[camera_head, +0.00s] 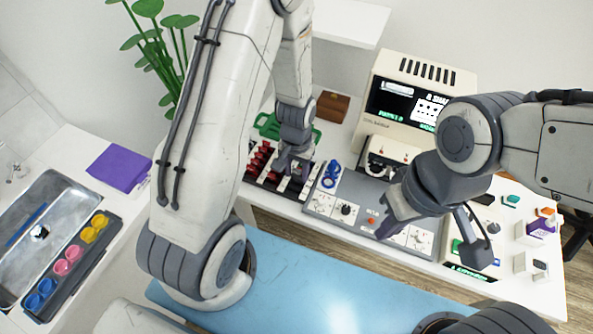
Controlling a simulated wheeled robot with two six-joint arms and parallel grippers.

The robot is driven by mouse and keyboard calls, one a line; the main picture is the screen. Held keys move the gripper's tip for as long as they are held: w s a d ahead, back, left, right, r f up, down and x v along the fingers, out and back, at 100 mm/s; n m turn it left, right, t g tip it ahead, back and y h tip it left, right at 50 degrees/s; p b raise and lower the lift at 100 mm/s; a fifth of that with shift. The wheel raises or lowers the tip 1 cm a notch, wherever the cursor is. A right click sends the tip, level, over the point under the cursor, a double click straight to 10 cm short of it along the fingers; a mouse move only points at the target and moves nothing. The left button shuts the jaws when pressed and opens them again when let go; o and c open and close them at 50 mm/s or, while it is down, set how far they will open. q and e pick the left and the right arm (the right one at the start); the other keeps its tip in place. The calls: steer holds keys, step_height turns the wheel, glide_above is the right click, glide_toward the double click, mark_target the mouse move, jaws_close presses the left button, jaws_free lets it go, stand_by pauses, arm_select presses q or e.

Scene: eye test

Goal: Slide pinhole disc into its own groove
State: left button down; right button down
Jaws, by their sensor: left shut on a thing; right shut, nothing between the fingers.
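A rack with red-handled discs in rows (256,164) stands on the white counter, left of the grey control panel. My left gripper (296,170) points down over the right part of this rack. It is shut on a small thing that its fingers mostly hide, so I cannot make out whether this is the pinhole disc. I cannot pick out the pinhole disc's own groove, as the gripper and arm cover part of the rack. My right gripper (388,229) is shut and empty, above the right part of the grey control panel (352,190).
A cream machine with a lit screen (413,97) stands behind the panel. Blue rings (331,173) lie beside the rack. A brown box (331,106) is behind. A purple cloth (120,166) and metal sink are left.

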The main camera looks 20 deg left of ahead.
arm_select(q)
steer(key=shift+f+b, duration=0.9)
steer(key=shift+f, duration=0.5)
steer(key=shift+c, duration=1.6)
jaws_free()
step_height(320, 180, up, 10)
steer(key=shift+r, duration=0.25)
steer(key=shift+d, duration=0.1)
steer(key=s+d+r+m, duration=0.3)
steer(key=s+d+r, duration=0.3)
steer(key=s, duration=0.2)
steer(key=s+d+r+m+h, duration=0.1)
steer(key=s+d+r+m, duration=0.2)
steer(key=s, duration=0.6)
steer(key=d+r, duration=0.2)
steer(key=d, duration=0.1)
steer(key=shift+s+d+r+m, duration=0.15)
steer(key=shift+s+r+m, duration=0.15)
steer(key=shift+r+m, duration=0.1)
